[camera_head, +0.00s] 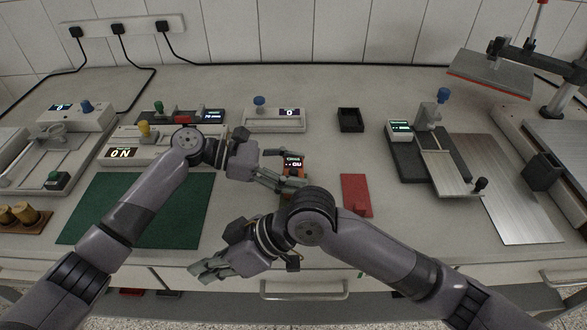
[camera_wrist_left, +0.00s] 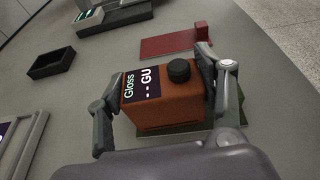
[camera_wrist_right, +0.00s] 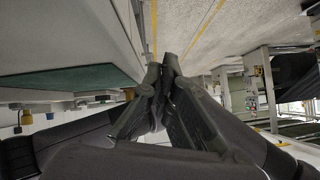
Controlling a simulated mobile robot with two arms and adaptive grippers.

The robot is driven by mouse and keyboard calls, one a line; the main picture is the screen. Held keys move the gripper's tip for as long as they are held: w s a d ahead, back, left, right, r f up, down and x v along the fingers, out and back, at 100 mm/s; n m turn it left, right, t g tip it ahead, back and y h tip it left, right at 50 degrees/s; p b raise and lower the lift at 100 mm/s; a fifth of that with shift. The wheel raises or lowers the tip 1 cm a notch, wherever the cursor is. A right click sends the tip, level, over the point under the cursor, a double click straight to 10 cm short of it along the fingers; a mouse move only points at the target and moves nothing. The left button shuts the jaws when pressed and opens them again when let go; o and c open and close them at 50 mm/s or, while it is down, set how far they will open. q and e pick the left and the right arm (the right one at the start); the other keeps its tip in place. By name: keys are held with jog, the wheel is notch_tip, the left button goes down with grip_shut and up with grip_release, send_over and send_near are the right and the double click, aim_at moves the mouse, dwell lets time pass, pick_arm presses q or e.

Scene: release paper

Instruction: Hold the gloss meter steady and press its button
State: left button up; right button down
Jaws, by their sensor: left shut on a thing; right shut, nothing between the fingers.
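The gloss meter (camera_head: 293,162) is an orange-brown box with a dark "Gloss -- GU" display. It stands upright on the bench, on a small dark green piece (camera_wrist_left: 185,129). In the left wrist view the meter (camera_wrist_left: 160,108) shows a round black button (camera_wrist_left: 179,69) on its top. My left gripper (camera_head: 282,181) is shut on the meter, with one finger against each side (camera_wrist_left: 164,95). My right gripper (camera_head: 199,270) is shut and empty. It hangs in front of the bench's front edge, apart from the meter; the right wrist view shows its closed fingertips (camera_wrist_right: 169,68).
A red block with a flat plate (camera_head: 356,194) lies right of the meter. A black tray (camera_head: 350,120) is behind it. A green mat (camera_head: 190,215) lies left, under my left arm. Instruments (camera_head: 275,119) line the back, and a metal-plate device (camera_head: 437,150) stands right.

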aim_at(291, 173)
jog(key=w+d+r+t, duration=0.1)
jog(key=w+d+r, duration=0.1)
jog(key=w, duration=0.1)
jog(key=w+d+r+n+t+h, duration=0.1)
jog(key=w+d+r, duration=0.1)
jog(key=w, duration=0.2)
jog(key=w+d+r+t+h, duration=0.1)
jog(key=w+d+r, duration=0.1)
jog(key=w, duration=0.1)
jog(key=shift+w+d+r+n+t, duration=0.15)
jog(key=shift+w+d+n+t, duration=0.05)
jog(key=shift+w+n+t, duration=0.1)
jog(key=w+d+r+t+h, duration=0.2)
jog(key=w+d+r+t, duration=0.2)
jog(key=w+d+r, duration=0.4)
notch_tip(291, 173, up, 3)
jog(key=shift+r+n, duration=0.15)
jog(key=shift+n, duration=0.25)
jog(key=shift+w, duration=0.1)
jog(key=shift+f, duration=4.45)
jog(key=shift+f, duration=0.15)
jog(key=shift+f, duration=0.25)
